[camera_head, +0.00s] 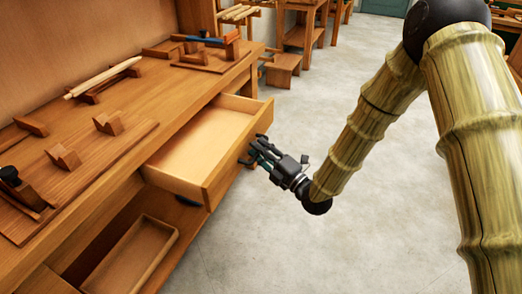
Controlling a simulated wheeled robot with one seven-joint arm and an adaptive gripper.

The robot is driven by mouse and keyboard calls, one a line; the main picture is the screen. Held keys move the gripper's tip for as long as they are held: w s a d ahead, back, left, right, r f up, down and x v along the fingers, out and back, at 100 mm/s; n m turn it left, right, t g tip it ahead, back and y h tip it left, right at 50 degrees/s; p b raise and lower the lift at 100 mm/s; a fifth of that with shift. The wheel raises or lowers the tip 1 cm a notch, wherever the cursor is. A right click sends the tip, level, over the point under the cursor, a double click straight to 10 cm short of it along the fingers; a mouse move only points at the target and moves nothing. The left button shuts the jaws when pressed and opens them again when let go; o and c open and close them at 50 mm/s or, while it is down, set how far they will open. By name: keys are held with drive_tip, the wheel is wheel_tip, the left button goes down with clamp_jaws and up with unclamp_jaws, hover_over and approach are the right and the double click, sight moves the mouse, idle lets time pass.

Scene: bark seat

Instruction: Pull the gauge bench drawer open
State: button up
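The gauge bench (75,165) is a wooden workbench on the left. Its drawer (226,177) stands pulled out from below the bench top, and its pale, empty inside shows. My gripper (256,153) is at the outer face of the drawer front, near the middle of its length. Its dark fingers touch the front or lie very close to it. The drawer's handle is hidden behind the fingers, and I cannot tell whether they are closed on it.
A lower open tray (135,255) sits on a shelf under the drawer. Wooden blocks and a pale rod (103,79) lie on the bench top. A small stool (282,69) stands on the floor behind. The grey floor (300,235) right of the drawer is clear.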

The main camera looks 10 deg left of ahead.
drive_tip(key=v, duration=1.2)
drive_tip(key=shift+f, duration=0.1)
drive_tip(key=s+d+f+m+g+h, duration=0.1)
drive_tip(key=s+d+f+m+h, duration=0.2)
drive_tip(key=f, duration=0.4)
drive_tip(key=s+d+f+m+g+h, duration=0.1)
drive_tip(key=s+d+f+m+h, duration=0.2)
drive_tip(key=f+m, duration=0.35)
drive_tip(key=s+d+f+m+g+h, duration=0.1)
drive_tip(key=d+f+m+h, duration=0.25)
drive_tip(key=f, duration=0.35)
drive_tip(key=s+d+f+m+g+h, duration=0.25)
drive_tip(key=s+d+f+m, duration=0.25)
drive_tip(key=s, duration=0.3)
drive_tip(key=s+d+f+m+g+h, duration=0.25)
drive_tip(key=s+d+f+m, duration=0.3)
drive_tip(key=s, duration=0.35)
drive_tip(key=s+d+f+m+g+h, duration=0.15)
drive_tip(key=s+d+m+g, duration=0.3)
drive_tip(key=s, duration=0.45)
wheel_tip(320, 180, up, 22)
drive_tip(key=p, duration=2.1)
drive_tip(key=shift+s+t+p, duration=0.2)
drive_tip(key=shift+t+p, duration=0.1)
drive_tip(key=shift+t, duration=0.05)
